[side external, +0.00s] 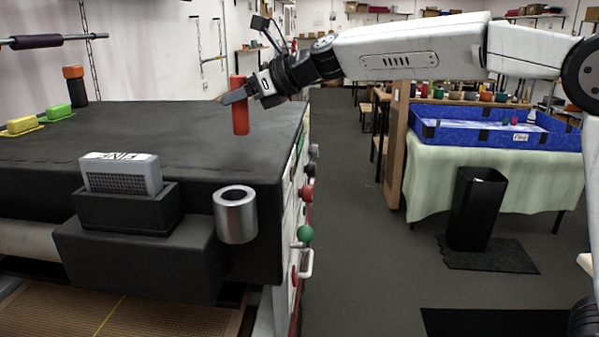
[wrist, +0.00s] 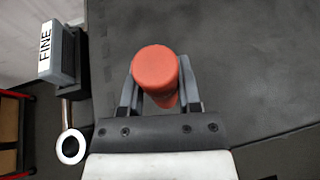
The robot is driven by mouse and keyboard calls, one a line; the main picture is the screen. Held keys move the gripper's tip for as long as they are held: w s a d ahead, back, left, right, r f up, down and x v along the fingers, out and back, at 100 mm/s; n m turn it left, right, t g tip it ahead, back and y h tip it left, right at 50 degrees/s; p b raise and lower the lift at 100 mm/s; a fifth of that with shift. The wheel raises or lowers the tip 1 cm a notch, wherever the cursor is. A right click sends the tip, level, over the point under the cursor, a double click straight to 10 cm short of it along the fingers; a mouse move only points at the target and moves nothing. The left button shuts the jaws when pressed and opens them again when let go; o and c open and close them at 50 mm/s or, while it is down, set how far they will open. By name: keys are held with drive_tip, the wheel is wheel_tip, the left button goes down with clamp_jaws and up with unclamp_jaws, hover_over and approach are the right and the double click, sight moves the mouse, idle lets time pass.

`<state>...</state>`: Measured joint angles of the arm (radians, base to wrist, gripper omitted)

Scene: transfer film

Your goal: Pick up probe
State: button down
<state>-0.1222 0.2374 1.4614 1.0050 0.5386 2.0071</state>
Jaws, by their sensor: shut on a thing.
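The probe is likely the upright orange-red cylinder (side external: 239,118), which also shows end-on in the wrist view (wrist: 155,68). My gripper (side external: 244,93) is shut on it, with one grey finger on each side in the wrist view (wrist: 155,90). The cylinder is over the right part of the dark bench top (side external: 150,125). I cannot tell for sure whether its lower end touches the bench.
A grey block marked FINE (side external: 120,174) sits in a black holder at the bench front. A metal ring-shaped cup (side external: 236,215) is fixed beside it. Yellow and green pieces (side external: 40,118) and a black-and-orange cylinder (side external: 75,86) stand at the left. Open floor lies right of the bench.

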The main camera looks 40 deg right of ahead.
drive_tip(key=s+d+r, duration=0.3)
drive_tip(key=s+r, duration=0.7)
drive_tip(key=s, duration=0.3)
drive_tip(key=shift+s, duration=0.35)
